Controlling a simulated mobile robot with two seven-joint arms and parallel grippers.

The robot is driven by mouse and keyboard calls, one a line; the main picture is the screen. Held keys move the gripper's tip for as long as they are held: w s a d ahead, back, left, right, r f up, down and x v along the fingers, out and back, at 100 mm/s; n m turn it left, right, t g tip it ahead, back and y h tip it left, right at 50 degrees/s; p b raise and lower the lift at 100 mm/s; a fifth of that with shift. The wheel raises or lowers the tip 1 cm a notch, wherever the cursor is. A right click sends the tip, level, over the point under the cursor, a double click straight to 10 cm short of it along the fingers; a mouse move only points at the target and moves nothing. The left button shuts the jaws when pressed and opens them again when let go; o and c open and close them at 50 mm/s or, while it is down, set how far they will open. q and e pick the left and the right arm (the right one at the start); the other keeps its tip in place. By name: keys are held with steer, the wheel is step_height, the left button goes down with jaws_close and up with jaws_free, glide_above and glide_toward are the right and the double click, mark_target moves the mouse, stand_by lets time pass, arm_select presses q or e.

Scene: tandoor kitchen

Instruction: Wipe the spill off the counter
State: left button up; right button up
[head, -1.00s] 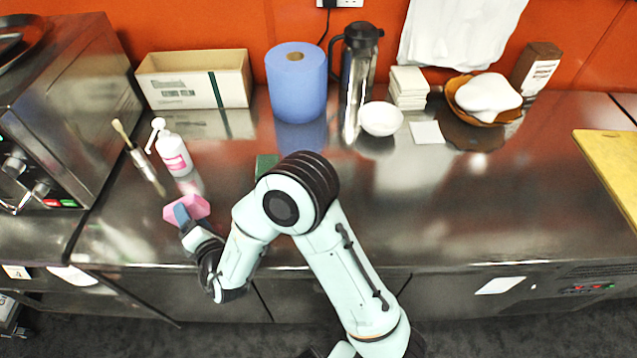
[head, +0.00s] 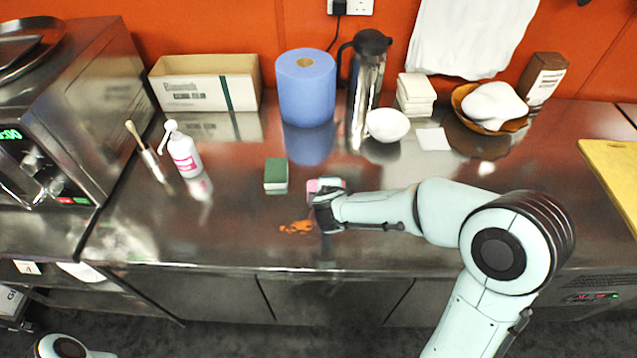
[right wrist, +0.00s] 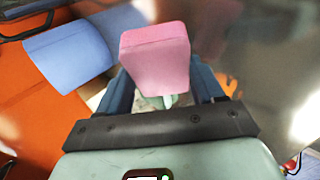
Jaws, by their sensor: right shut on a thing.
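An orange spill (head: 297,227) lies as a small smear on the steel counter (head: 230,235), near its front middle. My right gripper (head: 325,194) is shut on a pink sponge (head: 313,185), just behind and to the right of the spill. In the right wrist view the pink sponge (right wrist: 158,55) sits between the fingers. I cannot tell whether it touches the counter. A green-topped sponge (head: 276,176) stands on the counter behind the spill. My left gripper is out of view; only part of that arm shows at the bottom left.
A blue paper roll (head: 306,88), a steel flask (head: 366,80) and a white bowl (head: 388,125) stand behind. The counter left of the spill is clear.

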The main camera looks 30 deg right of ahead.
steer(key=shift+s+r+g+y, duration=0.15)
steer(key=shift+s+g+y, duration=0.15)
steer(key=shift+s+y, duration=0.25)
steer(key=shift+s+d+n+g+y+p, duration=0.15)
steer(key=shift+s+n+g+y+p, duration=0.3)
steer(key=shift+s+y, duration=0.45)
steer(key=shift+s+n+g+y, duration=0.25)
steer(key=shift+g+y, duration=0.1)
steer(key=shift+y, duration=0.3)
steer(key=shift+s+a+r+n+g+y+p, duration=0.15)
steer(key=shift+s+a+n+g+y+p, duration=0.2)
steer(key=shift+g+y, duration=0.2)
steer(key=w+a+r+n+g+y+p, duration=0.2)
steer(key=w+a+r+g+y, duration=0.15)
steer(key=r, duration=0.35)
arm_select(q)
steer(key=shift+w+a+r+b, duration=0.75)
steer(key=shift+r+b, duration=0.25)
steer(key=shift+b, duration=0.1)
arm_select(e)
steer(key=f, duration=0.5)
steer(key=shift+s+a+f, duration=0.15)
steer(key=shift+s+f, duration=0.05)
steer(key=shift+s, duration=0.2)
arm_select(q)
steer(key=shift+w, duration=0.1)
arm_select(e)
steer(key=shift+w+a, duration=0.1)
steer(key=shift+w, duration=0.05)
